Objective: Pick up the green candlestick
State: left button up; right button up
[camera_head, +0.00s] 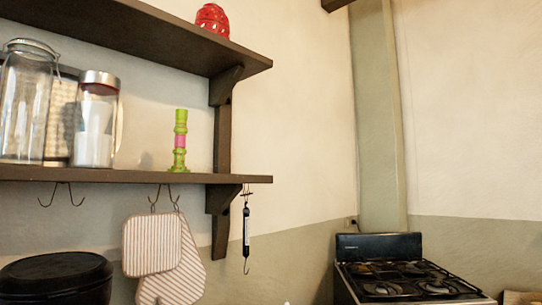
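The green candlestick (180,148) stands upright on the lower wall shelf (135,175), near its right end. It is slim, bright green, with a pink band around its middle. Nothing stands in front of it. Neither my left gripper nor my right gripper shows in the head view, so their state is hidden.
To the candlestick's left stand a lidded glass jar (97,120) and a larger glass jar (25,105). The upper shelf (150,40) overhangs, with a red object (213,19) on it. Striped pot holders (152,245) hang below. A stove (380,250) stands right.

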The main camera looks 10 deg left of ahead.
aim_at(181, 114)
jog(key=z, duration=0.65)
jog(key=i, duration=2)
jog(key=u, duration=3.2)
